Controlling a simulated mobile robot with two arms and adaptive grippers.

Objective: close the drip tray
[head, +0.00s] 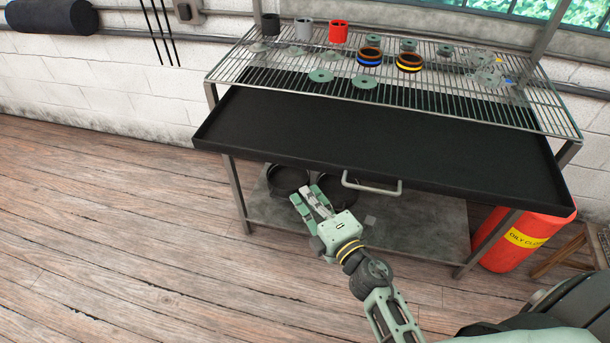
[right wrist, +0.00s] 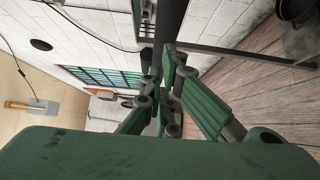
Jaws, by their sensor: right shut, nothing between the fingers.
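The drip tray (head: 380,135) is a wide, shallow black tray under the wire rack in the head view. It is pulled out toward me, with its inside bare and its front edge well forward of the rack. A light metal bar handle (head: 372,187) is on its front. My right gripper (head: 307,196) is shut and empty, below and in front of the tray's front edge, left of the handle and apart from it. In the right wrist view my gripper's green fingers (right wrist: 170,78) show close up, with a dark bar-like edge beyond them. My left gripper is not in view.
The wire rack (head: 290,68) above carries cups, rings and discs, including a red cup (head: 338,32). Dark round pans (head: 288,179) stand on the lower shelf (head: 425,215). A red oily-cloth bin (head: 515,238) stands at the right. The wooden floor at left is clear.

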